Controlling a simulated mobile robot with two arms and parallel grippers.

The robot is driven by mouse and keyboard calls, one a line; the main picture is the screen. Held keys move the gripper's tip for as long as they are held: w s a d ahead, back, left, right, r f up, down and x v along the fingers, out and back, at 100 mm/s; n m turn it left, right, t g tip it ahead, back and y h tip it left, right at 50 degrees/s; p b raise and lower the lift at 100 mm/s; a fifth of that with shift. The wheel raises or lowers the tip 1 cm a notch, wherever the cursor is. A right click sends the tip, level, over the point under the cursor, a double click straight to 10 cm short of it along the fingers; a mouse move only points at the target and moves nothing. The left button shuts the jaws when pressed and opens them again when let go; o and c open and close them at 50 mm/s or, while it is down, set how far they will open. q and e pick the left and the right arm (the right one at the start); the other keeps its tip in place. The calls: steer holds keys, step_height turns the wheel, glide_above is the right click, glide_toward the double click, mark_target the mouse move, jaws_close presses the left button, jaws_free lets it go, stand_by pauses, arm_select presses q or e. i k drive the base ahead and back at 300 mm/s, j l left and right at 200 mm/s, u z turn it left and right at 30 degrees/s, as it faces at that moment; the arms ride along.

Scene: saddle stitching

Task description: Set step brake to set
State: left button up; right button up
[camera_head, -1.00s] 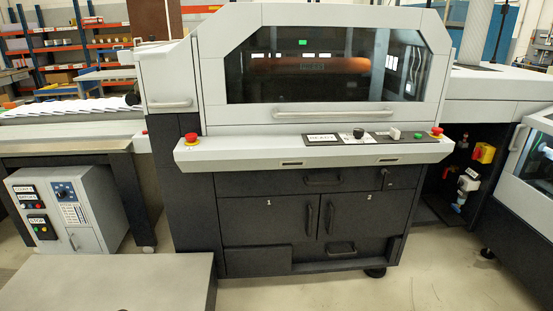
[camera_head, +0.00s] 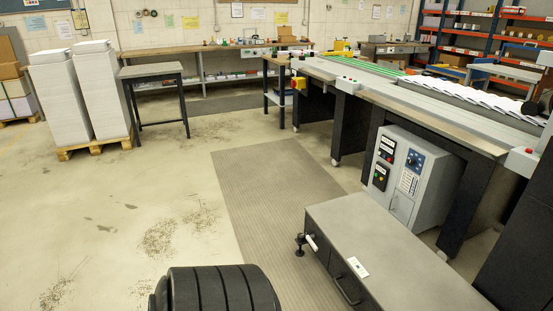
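The step (camera_head: 400,245) is a low box with a flat grey top and dark sides, at the lower right. On its left end a small white lever or grip (camera_head: 312,243) sticks out beside a black foot (camera_head: 300,245) near the floor. It may be the brake, but its setting is too small to read. A small white label (camera_head: 357,267) with a dark mark sits on the step's near edge, above a dark handle (camera_head: 346,291) on the side. Neither gripper is in view.
A grey control box (camera_head: 408,180) stands behind the step, under the long machine table (camera_head: 440,118). A ribbed mat (camera_head: 265,190) lies left of the step. Open floor (camera_head: 140,215) spreads farther left, up to paper stacks on a pallet (camera_head: 97,147) and a small table (camera_head: 152,70).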

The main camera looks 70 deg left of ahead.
mark_target(309, 237)
steer(key=u, duration=1.55)
steer(key=i+j, duration=0.3)
steer(key=i, duration=0.2)
steer(key=i+j, duration=0.65)
steer(key=i, duration=0.3)
steer(key=i+j, duration=0.35)
steer(key=i+u, duration=0.05)
steer(key=i, duration=0.05)
